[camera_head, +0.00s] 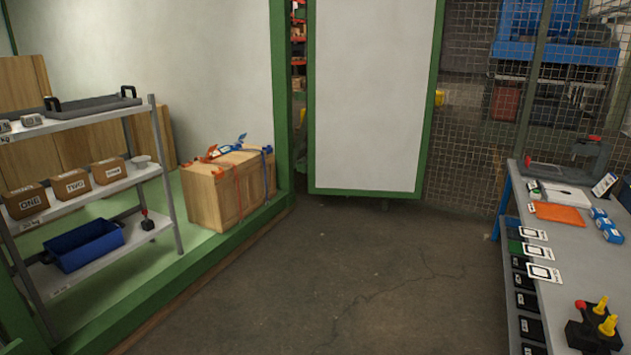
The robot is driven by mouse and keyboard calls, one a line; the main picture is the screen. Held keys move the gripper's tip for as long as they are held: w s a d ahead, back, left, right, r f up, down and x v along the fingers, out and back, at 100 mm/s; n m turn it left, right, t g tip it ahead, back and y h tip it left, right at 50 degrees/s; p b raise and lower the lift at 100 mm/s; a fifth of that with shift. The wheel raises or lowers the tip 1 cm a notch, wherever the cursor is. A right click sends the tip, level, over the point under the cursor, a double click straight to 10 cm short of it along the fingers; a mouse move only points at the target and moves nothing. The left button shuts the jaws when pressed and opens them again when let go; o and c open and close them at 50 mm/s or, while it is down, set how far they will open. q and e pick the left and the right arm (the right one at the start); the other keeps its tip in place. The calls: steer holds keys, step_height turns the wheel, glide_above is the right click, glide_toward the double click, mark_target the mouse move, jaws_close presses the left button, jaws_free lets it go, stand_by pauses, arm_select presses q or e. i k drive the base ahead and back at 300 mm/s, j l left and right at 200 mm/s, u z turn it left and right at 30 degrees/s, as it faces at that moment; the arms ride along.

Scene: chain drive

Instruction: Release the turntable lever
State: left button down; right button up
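No part is plainly a turntable lever, and I cannot tell which one it is. A black device with a red knob and two yellow cones (594,328) sits at the near end of the grey workbench (565,262) on the right. A small black part with a red-tipped upright stick (147,222) stands on the bottom shelf at the left. A dark grey machine with a red top (588,155) stands at the far end of the bench. Neither of my grippers is in view.
A shelf rack (165,190) holds labelled boxes (70,185) and a blue bin (84,246). A strapped wooden crate (225,190) stands on the green floor. A white green-framed panel (370,95) and wire mesh (470,130) stand behind. The concrete floor (380,280) between is clear.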

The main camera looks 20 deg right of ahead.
mark_target(586, 327)
steer(key=i+l+z, duration=0.25)
steer(key=i+z, duration=1.4)
steer(key=z, duration=0.15)
steer(key=i+z, duration=0.3)
steer(key=z, duration=0.15)
steer(key=i+j+z, duration=0.15)
steer(key=z, duration=0.25)
steer(key=i+j+z, duration=0.2)
steer(key=z, duration=0.25)
steer(key=i+z, duration=0.2)
steer(key=z, duration=0.2)
steer(key=i+j+z, duration=0.1)
steer(key=i+z, duration=0.15)
steer(key=z, duration=0.2)
steer(key=i+j+z, duration=0.15)
steer(key=z, duration=0.25)
steer(key=i, duration=0.05)
